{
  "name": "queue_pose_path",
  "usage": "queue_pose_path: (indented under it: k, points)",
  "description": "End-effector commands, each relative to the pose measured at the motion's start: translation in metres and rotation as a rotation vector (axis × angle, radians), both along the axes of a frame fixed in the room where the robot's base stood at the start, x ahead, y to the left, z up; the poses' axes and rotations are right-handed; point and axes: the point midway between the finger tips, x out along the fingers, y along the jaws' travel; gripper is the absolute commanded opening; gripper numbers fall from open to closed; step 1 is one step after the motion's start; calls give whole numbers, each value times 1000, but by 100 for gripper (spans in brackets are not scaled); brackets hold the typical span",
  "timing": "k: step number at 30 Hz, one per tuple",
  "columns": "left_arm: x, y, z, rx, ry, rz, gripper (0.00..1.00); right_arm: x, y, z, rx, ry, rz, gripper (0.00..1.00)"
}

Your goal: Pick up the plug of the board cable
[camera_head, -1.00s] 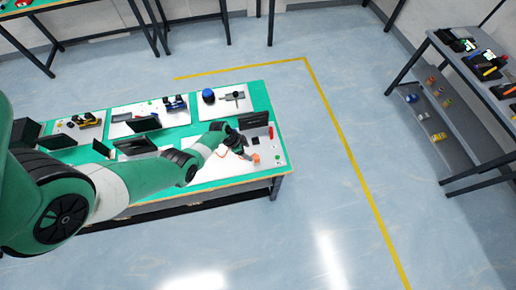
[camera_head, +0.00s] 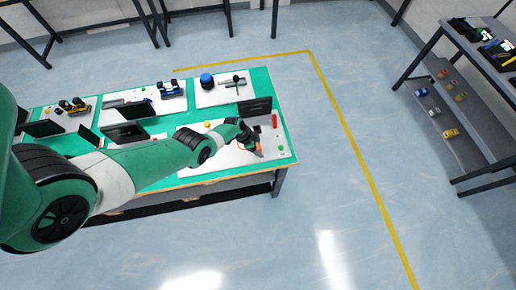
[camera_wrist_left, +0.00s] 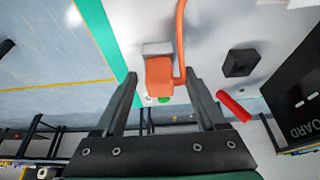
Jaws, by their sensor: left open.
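The orange plug (camera_wrist_left: 160,74) of the board cable stands out in the left wrist view, with a light grey block (camera_wrist_left: 157,48) at its far end. Its orange cable (camera_wrist_left: 181,35) runs along its right side and up out of the picture. My left gripper (camera_wrist_left: 163,76) is open, with one finger on each side of the plug and visible gaps on both sides. Whether the fingers are down at the plug's height is hard to tell. In the head view my left gripper (camera_head: 254,146) is over the white board (camera_head: 225,157), mostly hiding the plug. My right gripper is not in view.
Near the plug are a black square block (camera_wrist_left: 240,62), a red cylinder (camera_wrist_left: 233,106) and a dark panel lettered BOARD (camera_wrist_left: 298,92). Other stations with black panels and small parts fill the green table (camera_head: 180,122). A shelf rack (camera_head: 470,140) stands apart at right.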

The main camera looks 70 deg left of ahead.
Motion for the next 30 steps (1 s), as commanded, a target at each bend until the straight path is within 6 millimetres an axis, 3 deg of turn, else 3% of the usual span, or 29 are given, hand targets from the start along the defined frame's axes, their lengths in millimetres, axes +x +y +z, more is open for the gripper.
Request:
queue_pose_path:
  k: [5,17,30]
  points:
    - [0,0,2,0,0,0,72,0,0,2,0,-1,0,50]
    - [0,0,1,0,0,0,0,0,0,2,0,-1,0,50]
    - [0,0,7,0,0,-1,0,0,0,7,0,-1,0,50]
